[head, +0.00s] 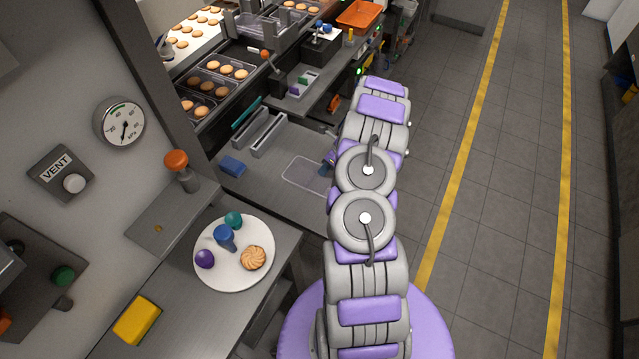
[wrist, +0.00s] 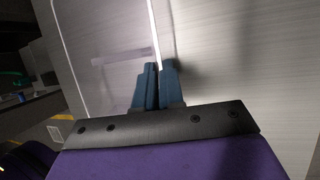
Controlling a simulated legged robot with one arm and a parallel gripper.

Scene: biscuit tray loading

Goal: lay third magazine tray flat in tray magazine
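In the head view a clear, thin-edged tray (head: 300,178) shows as a pale rounded outline over the grey counter. My gripper (head: 331,160) is at its right edge, partly hidden by my arm. In the wrist view the two blue fingers (wrist: 158,86) are close together on the bright rim of the clear tray (wrist: 105,45), which spreads to the left. Whether the tray touches the counter is hard to tell. Two pale parallel rails (head: 269,136), apparently the tray magazine, stand left of and behind the tray. I cannot make out trays between them.
A blue block (head: 232,166) lies left of the tray. Behind are biscuit-filled trays (head: 194,104) and a shelf with small blocks (head: 300,88). A white plate (head: 234,278) and yellow sponge (head: 137,320) are on the near counter. Floor on the right is clear.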

